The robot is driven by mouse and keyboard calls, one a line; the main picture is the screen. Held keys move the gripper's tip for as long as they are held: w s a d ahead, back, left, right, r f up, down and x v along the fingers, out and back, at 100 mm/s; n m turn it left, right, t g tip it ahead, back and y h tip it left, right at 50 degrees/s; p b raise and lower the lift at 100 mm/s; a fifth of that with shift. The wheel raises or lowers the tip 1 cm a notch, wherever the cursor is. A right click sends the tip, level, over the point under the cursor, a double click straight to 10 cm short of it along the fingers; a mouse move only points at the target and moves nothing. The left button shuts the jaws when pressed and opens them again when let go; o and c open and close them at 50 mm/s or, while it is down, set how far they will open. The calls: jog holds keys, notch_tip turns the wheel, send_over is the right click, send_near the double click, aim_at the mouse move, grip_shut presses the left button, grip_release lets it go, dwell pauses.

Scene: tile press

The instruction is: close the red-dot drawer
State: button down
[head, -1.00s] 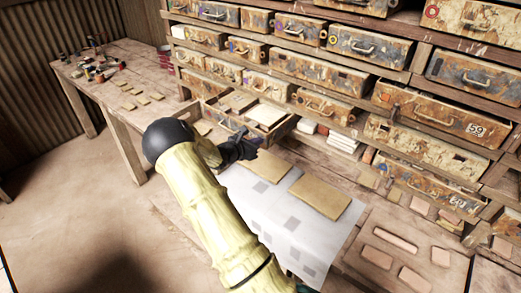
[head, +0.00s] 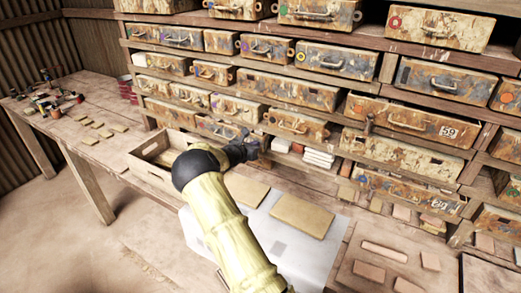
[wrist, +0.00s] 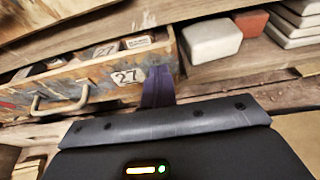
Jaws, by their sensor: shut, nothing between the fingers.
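An open drawer (head: 150,152) juts from the lower shelf in the head view, partly hidden behind my arm. In the wrist view a worn wooden drawer front (wrist: 95,82) has a metal handle (wrist: 62,100) and a "27" plate. A red mark (wrist: 8,104) shows at its cut-off left end; I cannot tell whether it is a dot. My gripper (head: 248,148) is shut and empty, right of the open drawer. Its dark finger (wrist: 157,85) overlaps the front's right end in the wrist view; contact is unclear.
Another drawer with a red ring (head: 396,22) sits high at the right. Flat tan slabs (head: 302,216) lie on white paper on the bench. White blocks (head: 318,158) sit on the shelf right of my gripper. Small tiles and jars crowd the left table.

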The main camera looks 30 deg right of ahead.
jog(key=shift+d+r, duration=0.4)
jog(key=f+b+v, duration=0.2)
jog(key=b+v, duration=0.2)
jog(key=v, duration=1)
jog(key=shift+a, duration=0.45)
